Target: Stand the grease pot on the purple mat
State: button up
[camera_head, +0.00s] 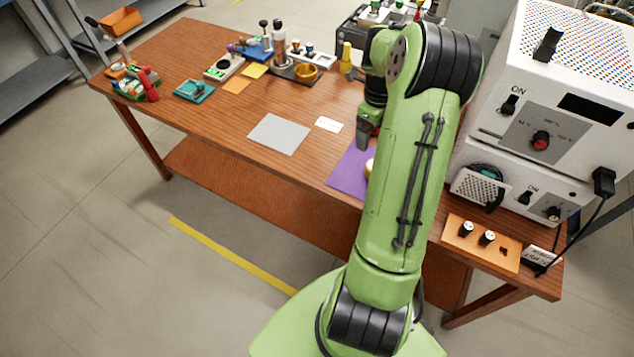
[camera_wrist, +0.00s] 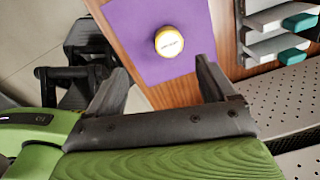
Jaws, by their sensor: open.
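The purple mat (camera_head: 346,172) lies on the wooden table in the head view, partly hidden by my arm. The mat (camera_wrist: 140,25) also shows in the wrist view. A round yellow pot with a pale labelled top, which looks like the grease pot (camera_wrist: 169,42), is on the mat and appears upright. In the head view only a sliver of the pot (camera_head: 369,168) shows beside my arm. My gripper (camera_wrist: 161,65) is open and empty. The pot is just beyond the fingertips, apart from both fingers. In the head view my gripper (camera_head: 364,134) hangs by the mat's far edge.
A grey mat (camera_head: 279,134) and a white card (camera_head: 328,124) lie left of the purple mat. A yellow bottle (camera_head: 346,58), an amber bowl (camera_head: 305,73) and small items stand farther back. White machines (camera_head: 535,120) and an orange panel (camera_head: 482,243) are on the right.

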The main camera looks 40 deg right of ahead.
jog(key=s+a+r+n+t+h, duration=0.1)
jog(key=a+r+n, duration=0.75)
jog(key=a, duration=0.25)
jog(key=s+a+r+n+t+h, duration=0.1)
jog(key=a+r+n+t, duration=0.1)
jog(key=a+r+n, duration=0.65)
jog(key=s+a+n+t+y, duration=0.2)
jog(key=s+a+n, duration=0.9)
jog(key=n, duration=0.5)
jog(key=shift+s+a+f+n+t+y, duration=0.3)
jog(key=shift+s+a+f, duration=0.15)
jog(key=shift+a, duration=0.45)
jog(key=shift+r, duration=0.1)
notch_tip(320, 180, up, 3)
jog(key=p, duration=0.3)
